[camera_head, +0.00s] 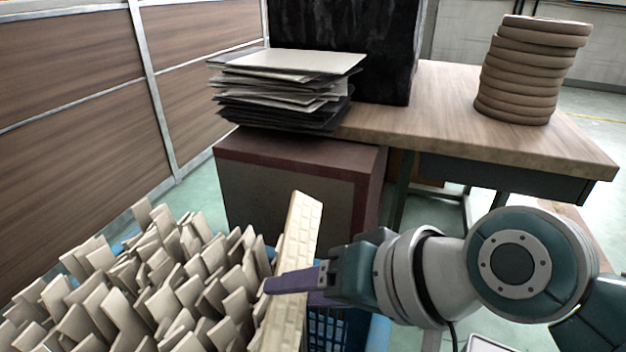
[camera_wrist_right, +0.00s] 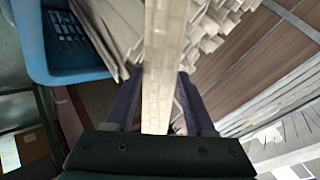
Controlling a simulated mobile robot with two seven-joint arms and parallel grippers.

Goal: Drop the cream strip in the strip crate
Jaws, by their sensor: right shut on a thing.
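A long cream strip (camera_head: 301,233) with a ridged face stands nearly upright, slightly tilted, in my right gripper (camera_head: 274,286). The gripper's purple fingers are shut on it, and the strip also shows between the fingers in the right wrist view (camera_wrist_right: 163,72). The strip crate is blue; part of its wall (camera_head: 326,328) shows under the gripper, and its rim shows in the right wrist view (camera_wrist_right: 70,76). The crate is heaped with many cream strips (camera_head: 150,285). The held strip is at the heap's right edge; its lower end is cut off by the head view's bottom edge. My left gripper is not in view.
A wooden table (camera_head: 440,110) stands behind, with a stack of sheets (camera_head: 285,90), a black block (camera_head: 345,45) and a pile of round brown discs (camera_head: 530,75). A reddish box (camera_head: 290,185) stands behind the crate. Wood-panelled walls (camera_head: 75,90) rise at left.

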